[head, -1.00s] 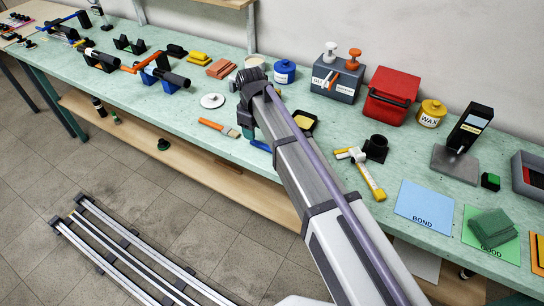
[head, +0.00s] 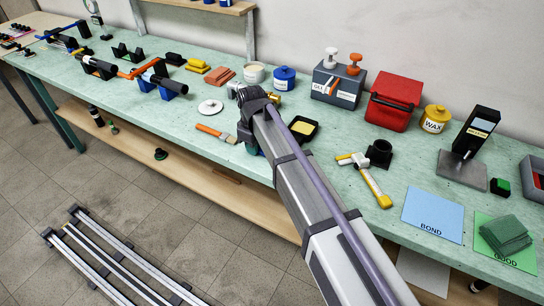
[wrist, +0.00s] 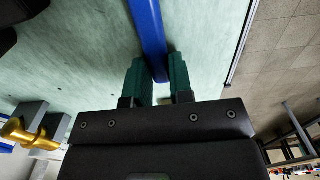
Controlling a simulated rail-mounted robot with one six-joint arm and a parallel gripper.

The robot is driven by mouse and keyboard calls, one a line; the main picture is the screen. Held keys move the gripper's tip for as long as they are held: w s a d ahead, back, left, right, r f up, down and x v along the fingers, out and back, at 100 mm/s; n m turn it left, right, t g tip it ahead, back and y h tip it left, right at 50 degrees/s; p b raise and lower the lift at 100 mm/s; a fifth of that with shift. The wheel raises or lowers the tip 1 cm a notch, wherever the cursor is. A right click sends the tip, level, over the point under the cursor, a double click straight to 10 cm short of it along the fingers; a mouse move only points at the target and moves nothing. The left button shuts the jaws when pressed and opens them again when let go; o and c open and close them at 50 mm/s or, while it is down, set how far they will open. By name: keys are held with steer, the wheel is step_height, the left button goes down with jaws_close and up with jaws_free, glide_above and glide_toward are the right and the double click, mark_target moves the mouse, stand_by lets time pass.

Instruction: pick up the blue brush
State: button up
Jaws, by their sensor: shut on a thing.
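The blue brush shows in the wrist view as a long blue handle (wrist: 148,25). It lies between the two green fingers of my gripper (wrist: 158,68), which are shut on it. The handle runs from the fingers up to the top edge of the picture. Its bristle end is not visible. In the head view my own arm hides most of the gripper and the brush, near the front edge of the bench; whether the brush touches the bench is unclear.
On the pale green bench (head: 330,160), an orange-handled brush (head: 213,133) lies left of my arm, with a white disc (head: 210,107) behind it. A black tray (head: 303,127) and a yellow-and-white hammer (head: 370,182) lie to the right. Blue (head: 284,78) and white tubs stand behind.

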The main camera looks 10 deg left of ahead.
jaws_close()
step_height(320, 180, up, 10)
steer(key=p, duration=1)
steer(key=shift+o, duration=0.4)
jaws_free()
jaws_close()
